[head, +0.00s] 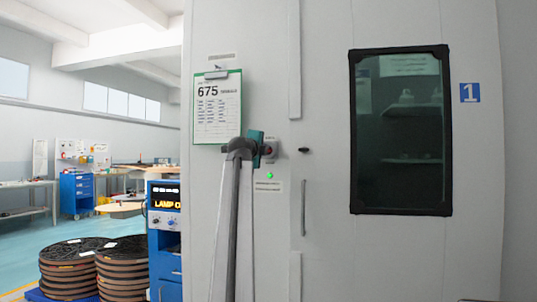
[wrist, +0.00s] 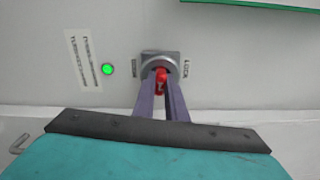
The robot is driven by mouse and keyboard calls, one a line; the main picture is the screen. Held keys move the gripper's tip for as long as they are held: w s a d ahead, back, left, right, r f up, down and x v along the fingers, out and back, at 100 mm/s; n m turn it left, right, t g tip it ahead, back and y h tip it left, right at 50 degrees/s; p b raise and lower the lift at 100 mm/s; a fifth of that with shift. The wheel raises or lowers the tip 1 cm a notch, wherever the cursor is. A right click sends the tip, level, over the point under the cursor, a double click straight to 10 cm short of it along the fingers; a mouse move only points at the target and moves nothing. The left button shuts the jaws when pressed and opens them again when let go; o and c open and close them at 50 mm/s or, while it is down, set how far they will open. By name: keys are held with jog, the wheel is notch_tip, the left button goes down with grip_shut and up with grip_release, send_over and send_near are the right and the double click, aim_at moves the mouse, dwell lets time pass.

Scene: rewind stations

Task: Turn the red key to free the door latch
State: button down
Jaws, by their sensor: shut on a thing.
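The red key (wrist: 161,80) sits in a grey lock housing (wrist: 152,57) on the white door panel in the wrist view. My gripper (wrist: 162,84) is shut on the key, one purple-grey finger on each side of it. A label by the housing reads "LOCK". A green lamp (wrist: 108,69) is lit beside the lock; in the head view the lamp (head: 269,175) shows just below it. In the head view my arm reaches up to the lock housing (head: 270,149), and the key is mostly hidden. The door handle (head: 303,208) is a vertical bar, right of the lock.
A clipboard (head: 217,112) marked 675 hangs above and left of the lock. A dark window (head: 400,130) is at the right. A blue cabinet (head: 164,240) with a lit display and stacked reels (head: 68,270) stand at the left. The wall around the handle is clear.

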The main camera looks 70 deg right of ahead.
jog(key=c, duration=1.7)
grip_release()
jog(key=shift+f, duration=0.1)
jog(key=shift+a, duration=0.1)
jog(key=a+p, duration=0.1)
jog(key=a, duration=0.5)
jog(key=a+p, duration=0.1)
jog(key=a, duration=0.6)
jog(key=shift+s+a, duration=0.2)
jog(key=shift+a, duration=0.05)
